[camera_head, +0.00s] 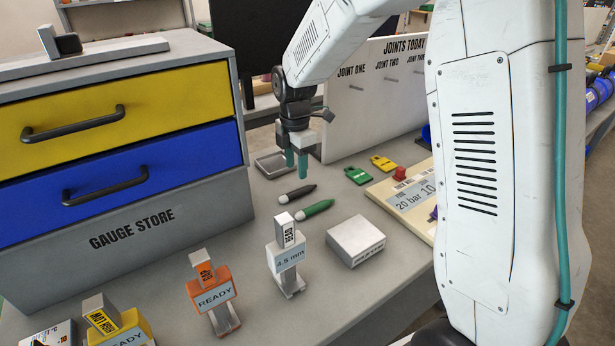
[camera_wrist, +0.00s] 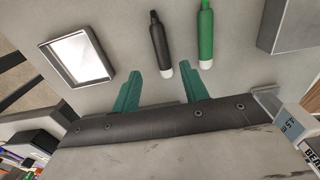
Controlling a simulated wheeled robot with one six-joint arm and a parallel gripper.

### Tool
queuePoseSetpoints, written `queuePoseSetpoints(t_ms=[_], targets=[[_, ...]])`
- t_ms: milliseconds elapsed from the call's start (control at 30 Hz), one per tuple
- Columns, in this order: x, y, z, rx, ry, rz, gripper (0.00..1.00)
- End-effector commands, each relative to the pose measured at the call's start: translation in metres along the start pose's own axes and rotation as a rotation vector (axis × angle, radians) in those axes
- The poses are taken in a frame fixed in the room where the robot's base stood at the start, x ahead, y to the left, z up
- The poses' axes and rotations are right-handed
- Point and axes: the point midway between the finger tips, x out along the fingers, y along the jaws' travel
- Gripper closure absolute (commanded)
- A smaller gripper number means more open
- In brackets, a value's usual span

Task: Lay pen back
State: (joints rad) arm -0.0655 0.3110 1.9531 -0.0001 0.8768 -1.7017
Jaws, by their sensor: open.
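A black pen (camera_head: 297,193) with a white tip lies flat on the grey bench top, and a green pen (camera_head: 315,209) lies beside it. In the wrist view the black pen (camera_wrist: 161,45) and the green pen (camera_wrist: 206,38) lie side by side, apart from each other. A shallow grey tray (camera_head: 270,165) with a pale inside sits behind the pens; it also shows in the wrist view (camera_wrist: 53,54). My gripper (camera_head: 297,165), with teal fingers, is open and empty above the bench, near the tray and pens. In the wrist view the white tip of the black pen is near the gap between the fingertips.
A drawer cabinet (camera_head: 117,210) stands at left. Gauges, including one marked 4.5 mm (camera_head: 287,258), stand along the front. A grey block (camera_head: 355,240) lies right of the pens. Green (camera_head: 358,175) and yellow (camera_head: 383,163) tags lie before the joints board (camera_head: 345,112).

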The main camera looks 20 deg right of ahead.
Motion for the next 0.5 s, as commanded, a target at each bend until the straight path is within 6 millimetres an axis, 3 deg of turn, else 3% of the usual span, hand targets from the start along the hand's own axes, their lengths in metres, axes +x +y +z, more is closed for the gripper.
queuePoseSetpoints(t_ms=[267,367,500], targets=[[-0.018,-0.013,0.0,0.068,-0.001,0.007,0.56],[-0.043,-0.035,-0.001,0.192,-0.001,0.019,0.56],[-0.08,-0.082,-0.004,0.435,0.002,0.036,0.56]])
